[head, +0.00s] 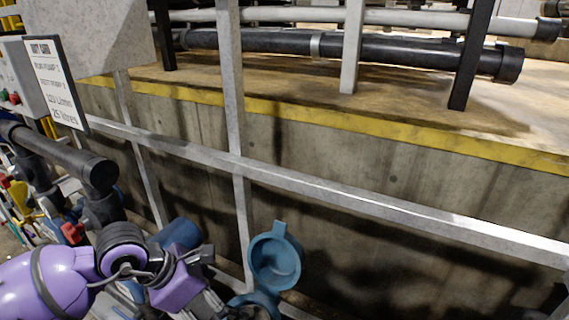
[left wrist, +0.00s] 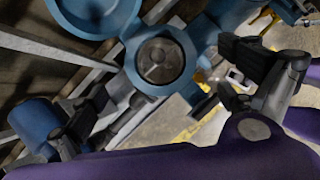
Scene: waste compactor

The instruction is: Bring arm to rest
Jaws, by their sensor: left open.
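My left gripper (head: 212,284) is at the end of the purple arm at the lower left of the head view. In the left wrist view, its dark fingers stand wide apart, and the gripper (left wrist: 165,78) is open with nothing between them. A blue round fitting (left wrist: 138,62) with a metal disc inside lies beyond the fingers, apart from them as far as I can tell. Its blue round lid (head: 275,260) stands open just right of the gripper in the head view, and the gripper partly hides the fitting. My right gripper is in neither view.
A grey metal railing (head: 340,200) crosses in front of a concrete wall (head: 390,180) with a yellow edge. Black pipes (head: 400,50) run along the ledge. A dark pipe (head: 65,155) and a sign (head: 55,82) stand at the left, close to my arm.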

